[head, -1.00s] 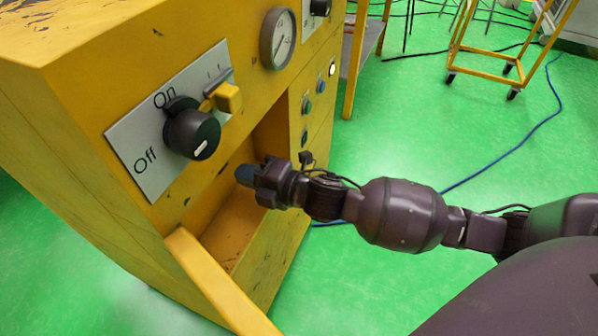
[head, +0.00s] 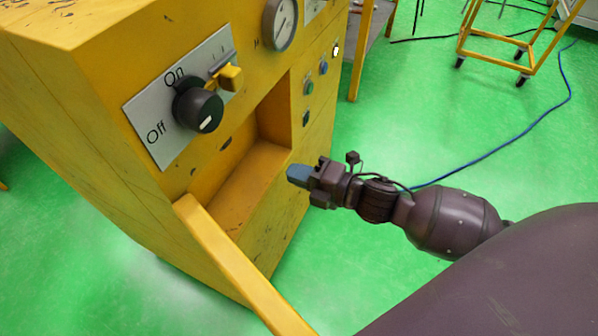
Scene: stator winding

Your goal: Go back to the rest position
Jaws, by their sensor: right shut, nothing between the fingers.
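My right gripper (head: 298,175) is shut and empty. It points left, in front of the right side of the yellow machine's open recess (head: 245,170), and appears apart from it. My right arm comes in from the right edge. The yellow machine (head: 85,130) has a black rotary knob (head: 198,106) on a grey On/Off plate (head: 150,108), with a yellow switch lever (head: 230,77) beside it. My left gripper is not in view.
A yellow bar (head: 235,262) juts from the machine toward the front. A gauge (head: 281,24) and several small buttons are on its face. A yellow cart (head: 500,55) stands at the back right. A blue cable (head: 500,150) crosses the open green floor (head: 420,120).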

